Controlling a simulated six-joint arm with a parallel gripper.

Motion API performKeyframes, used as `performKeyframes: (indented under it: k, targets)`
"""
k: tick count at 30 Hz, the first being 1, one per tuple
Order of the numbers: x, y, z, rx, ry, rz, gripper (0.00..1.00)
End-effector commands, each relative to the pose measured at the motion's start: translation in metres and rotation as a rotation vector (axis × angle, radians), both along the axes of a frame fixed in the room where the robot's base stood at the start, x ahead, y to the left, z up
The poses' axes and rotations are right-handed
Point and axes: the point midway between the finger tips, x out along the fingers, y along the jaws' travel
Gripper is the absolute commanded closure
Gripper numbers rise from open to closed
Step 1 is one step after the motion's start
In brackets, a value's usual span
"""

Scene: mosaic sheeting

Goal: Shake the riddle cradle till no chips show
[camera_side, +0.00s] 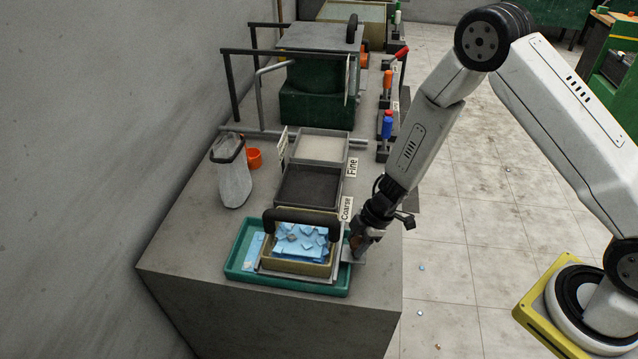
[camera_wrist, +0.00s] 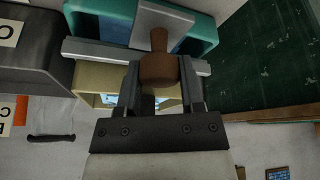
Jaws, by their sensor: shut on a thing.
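The riddle cradle (camera_side: 291,266) is a yellowish box with a black arched handle (camera_side: 300,217), standing in a teal tray (camera_side: 241,256). Pale blue chips (camera_side: 300,240) show in a heap inside the cradle. My gripper (camera_side: 357,243) is at the right side of the cradle, low over the bench edge. In the wrist view my gripper (camera_wrist: 158,75) is shut on a brown knob (camera_wrist: 158,66), with one finger on each side. The cradle's wall (camera_wrist: 92,80) and the teal tray (camera_wrist: 205,30) show behind the knob there. The underside of the knob is hidden.
Behind the cradle stand a dark tray (camera_side: 308,185) and a pale tray (camera_side: 320,147), with "Coarse" and "Fine" cards. Coloured-handled tools (camera_side: 386,125) line the right edge. The floor at right is mostly clear.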

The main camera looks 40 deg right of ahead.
Motion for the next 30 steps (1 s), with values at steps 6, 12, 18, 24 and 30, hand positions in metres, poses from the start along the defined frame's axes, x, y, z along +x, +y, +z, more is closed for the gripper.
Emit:
performKeyframes:
  k: [6, 12, 18, 24, 30]
  targets:
    - [0.014, 0.014, 0.000, 0.000, -0.003, 0.003, 1.00]
    - [0.026, 0.026, 0.000, 0.000, -0.003, 0.003, 1.00]
    - [0.038, 0.038, 0.000, 0.000, -0.003, 0.003, 1.00]
    - [0.049, 0.048, 0.001, 0.000, -0.003, 0.003, 1.00]
    - [0.052, 0.051, 0.001, 0.000, -0.003, 0.001, 1.00]
